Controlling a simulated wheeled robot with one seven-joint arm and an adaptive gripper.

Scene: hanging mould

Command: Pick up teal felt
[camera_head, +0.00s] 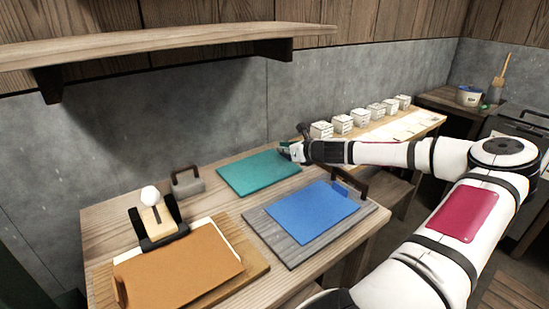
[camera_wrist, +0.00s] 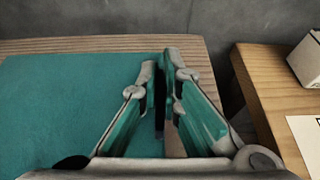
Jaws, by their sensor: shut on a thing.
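The teal felt (camera_head: 258,173) lies flat on the wooden table at the back, near the wall. It fills the left of the wrist view (camera_wrist: 70,105). My gripper (camera_head: 287,151) is at the felt's right end, low over the table. In the wrist view, the fingers of my gripper (camera_wrist: 167,68) are close together at the felt's right edge, shut on it. The gripped part is mostly hidden between the fingers.
A blue felt (camera_head: 310,212) on a grey board with a dark handle lies in front. An orange-brown sheet (camera_head: 180,272) lies at front left. A grey handled block (camera_head: 187,182) stands left of the teal felt. White boxes (camera_head: 342,124) line the right-hand table. A shelf (camera_head: 160,42) overhangs the left.

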